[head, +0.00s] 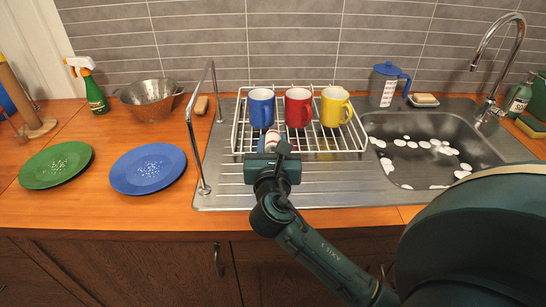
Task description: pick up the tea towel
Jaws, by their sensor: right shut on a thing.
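My right gripper (272,150) is over the front edge of the white dish rack, in front of the blue and red mugs. No other towel shows, and the metal rail (190,120) left of the rack is bare. My left gripper is not in view.
The dish rack (352,143) holds a blue mug (261,108), a red mug (298,107) and a yellow mug (335,107). A foamy sink (425,175) is to the right. A green plate (56,164), blue plate (148,169) and colander (150,100) stand left.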

